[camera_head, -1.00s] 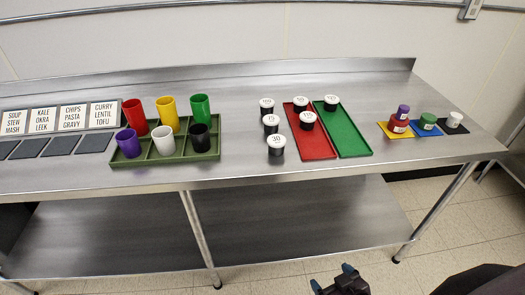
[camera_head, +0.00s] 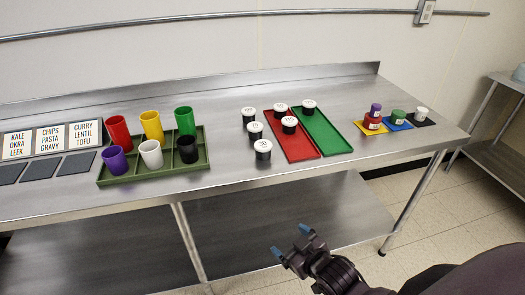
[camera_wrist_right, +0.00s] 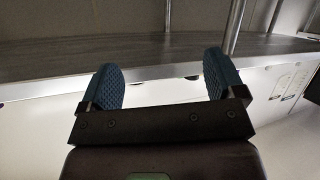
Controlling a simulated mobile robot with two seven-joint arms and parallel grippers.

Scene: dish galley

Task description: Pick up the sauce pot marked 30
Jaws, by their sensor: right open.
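The sauce pot marked 30 (camera_head: 263,150) is a small black pot with a white lid. It stands upright on the steel table (camera_head: 225,172), the nearest of a small group of like pots, left of the red tray (camera_head: 309,147). My right gripper (camera_head: 291,240) is in front of the table, apart from the pot and below it in the head view. Its blue-tipped fingers are open and empty. In the right wrist view, the open fingers (camera_wrist_right: 163,80) face the underside of the table edge, and no pot is clearly visible. My left gripper is out of view.
Two more pots stand just behind, and others sit on the red tray and the green tray (camera_head: 325,135). A green rack (camera_head: 120,180) with coloured cups is to the left. Small jars on coloured mats (camera_head: 370,128) are to the right. A lower shelf (camera_head: 240,220) runs under the table.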

